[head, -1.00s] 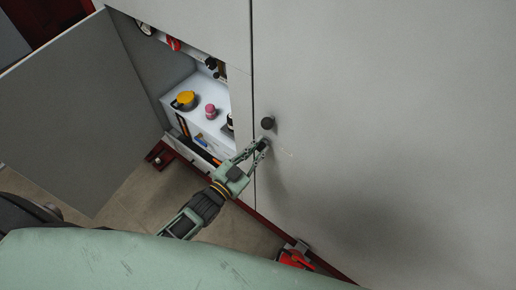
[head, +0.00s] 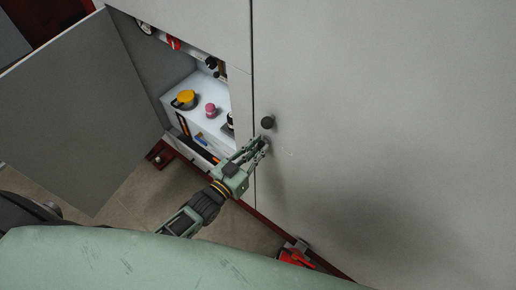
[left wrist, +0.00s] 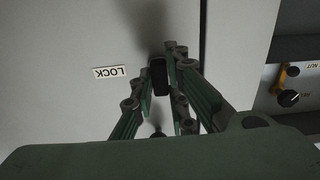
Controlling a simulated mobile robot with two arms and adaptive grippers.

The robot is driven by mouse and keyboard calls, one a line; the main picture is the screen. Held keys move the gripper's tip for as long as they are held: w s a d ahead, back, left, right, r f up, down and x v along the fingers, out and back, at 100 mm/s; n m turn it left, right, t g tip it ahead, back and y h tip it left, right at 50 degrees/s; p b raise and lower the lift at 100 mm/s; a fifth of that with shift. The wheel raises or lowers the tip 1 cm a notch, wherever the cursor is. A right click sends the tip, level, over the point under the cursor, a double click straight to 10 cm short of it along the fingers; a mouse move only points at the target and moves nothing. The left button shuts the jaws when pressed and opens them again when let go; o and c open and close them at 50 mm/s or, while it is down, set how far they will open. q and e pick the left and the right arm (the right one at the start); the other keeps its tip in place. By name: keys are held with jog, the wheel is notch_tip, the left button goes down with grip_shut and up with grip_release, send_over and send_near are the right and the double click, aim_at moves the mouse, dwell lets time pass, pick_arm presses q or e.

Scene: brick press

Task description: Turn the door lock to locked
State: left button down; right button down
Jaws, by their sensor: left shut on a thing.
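The door lock (left wrist: 158,74) is a small dark turn piece on the grey door (head: 390,130), beside the door's seam. A white label (left wrist: 109,71) reading LOCK, upside down in the left wrist view, is next to it. My right gripper is not in view.
Left of the seam, an open compartment holds a yellow-topped item (head: 185,98), a pink item (head: 210,110) and other small things. Its grey door (head: 80,110) stands open at the left. A red item (head: 296,257) lies low near the cabinet base.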

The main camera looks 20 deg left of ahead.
pick_arm(q)
jog(key=c, duration=1.7)
grip_release()
jog(key=v, duration=1.2)
jog(key=s+a+f+g+y, duration=0.2)
jog(key=s+f+g, duration=0.1)
jog(key=f, duration=0.6)
jog(key=s+a+f+n+g+y, duration=0.1)
jog(key=s+f+g, duration=0.15)
jog(key=f, duration=0.65)
jog(key=s+a+f+g+y, duration=0.2)
jog(key=s+f, duration=0.2)
jog(key=f, duration=0.6)
jog(key=s+f+g, duration=0.2)
jog(key=s+f, duration=0.2)
jog(key=s, duration=0.3)
jog(key=s+f+g, duration=0.3)
jog(key=s+f, duration=0.2)
jog(key=s, duration=0.3)
jog(key=s+f+g+y+b, duration=0.1)
jog(key=s+f+g, duration=0.2)
jog(key=s, duration=0.4)
jog(key=shift+s+d+f+g, duration=0.1)
jog(key=shift+d+f+g, duration=0.05)
jog(key=shift+f, duration=0.3)
jog(key=shift+s+d+f+g, duration=0.1)
jog(key=shift+f, duration=0.35)
